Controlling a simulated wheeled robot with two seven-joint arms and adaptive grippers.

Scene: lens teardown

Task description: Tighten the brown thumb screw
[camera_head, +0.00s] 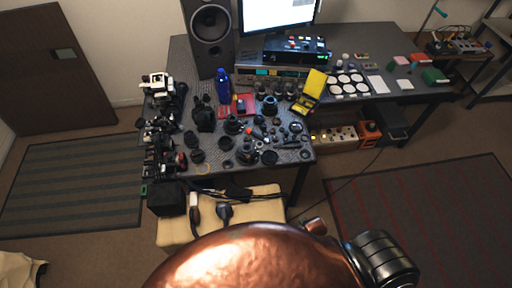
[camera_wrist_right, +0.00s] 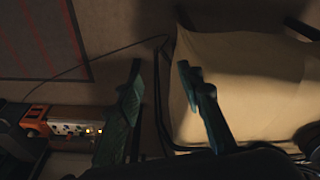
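A dark work table (camera_head: 250,160) in the head view holds several black lens parts (camera_head: 250,135). I cannot pick out the brown thumb screw among them; the parts are too small to tell. In the right wrist view, my right gripper (camera_wrist_right: 160,68) has its two dark green fingers spread apart, with nothing between them. It hangs beside a pale seat (camera_wrist_right: 250,75), off the table. I cannot make out either gripper in the head view, where a copper-coloured part of my body covers the bottom middle.
The pale seat (camera_head: 175,232) stands at the table's front edge with dark items on it. A black speaker (camera_head: 210,40), a monitor (camera_head: 278,14), a blue bottle (camera_head: 223,84) and a yellow case (camera_head: 312,90) crowd the back. Floor at right is open, with a cable across it.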

